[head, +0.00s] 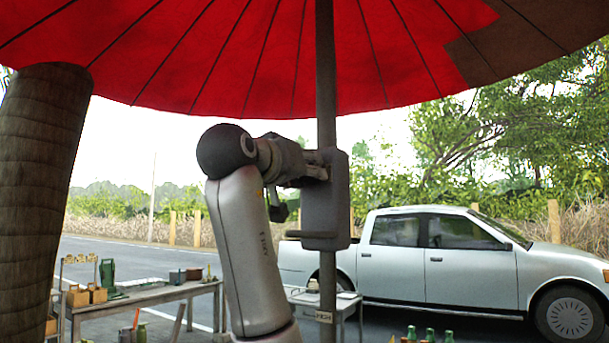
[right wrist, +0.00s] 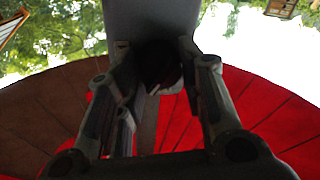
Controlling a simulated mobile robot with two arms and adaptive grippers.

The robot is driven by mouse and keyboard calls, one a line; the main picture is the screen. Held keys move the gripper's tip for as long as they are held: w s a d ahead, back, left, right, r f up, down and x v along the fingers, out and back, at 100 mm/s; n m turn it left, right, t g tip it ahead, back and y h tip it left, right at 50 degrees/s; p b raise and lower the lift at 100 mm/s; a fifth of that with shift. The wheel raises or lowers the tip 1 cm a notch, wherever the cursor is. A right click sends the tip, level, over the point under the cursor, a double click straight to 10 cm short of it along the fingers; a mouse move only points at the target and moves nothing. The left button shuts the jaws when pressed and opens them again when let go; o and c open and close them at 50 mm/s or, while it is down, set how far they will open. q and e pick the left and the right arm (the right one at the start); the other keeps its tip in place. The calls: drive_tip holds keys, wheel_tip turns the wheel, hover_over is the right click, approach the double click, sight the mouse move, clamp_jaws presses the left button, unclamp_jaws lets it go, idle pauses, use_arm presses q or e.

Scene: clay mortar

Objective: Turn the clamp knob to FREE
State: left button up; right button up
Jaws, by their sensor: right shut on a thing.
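A grey clamp housing (head: 325,205) sits on the dark umbrella pole (head: 326,75), with a flat ledge at its lower end. My right gripper (head: 318,165) reaches from the left to the housing's upper part and is shut on the clamp knob there. The knob is almost wholly hidden by the fingers, and its marking cannot be read. In the right wrist view, the two fingers of my right gripper (right wrist: 160,80) close in from both sides at a dark, shaded spot under the housing (right wrist: 150,18). My left gripper is not in view.
A red umbrella canopy (head: 230,50) spreads overhead. A thick brown trunk-like post (head: 40,190) stands at left. Tables with pots and bottles (head: 150,295) stand below, and a pale pickup truck (head: 450,265) is behind.

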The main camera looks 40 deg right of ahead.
drive_tip(key=shift+f+m+g+h+p, duration=0.1)
drive_tip(key=shift+m+g+h+p, duration=0.35)
drive_tip(key=shift+m, duration=2.9)
drive_tip(key=shift+m+g+h+p, duration=0.2)
drive_tip(key=shift+m+p, duration=0.55)
drive_tip(key=shift+m, duration=2.6)
drive_tip(key=o, duration=1)
drive_tip(key=v, duration=1.2)
drive_tip(key=shift+s, duration=0.1)
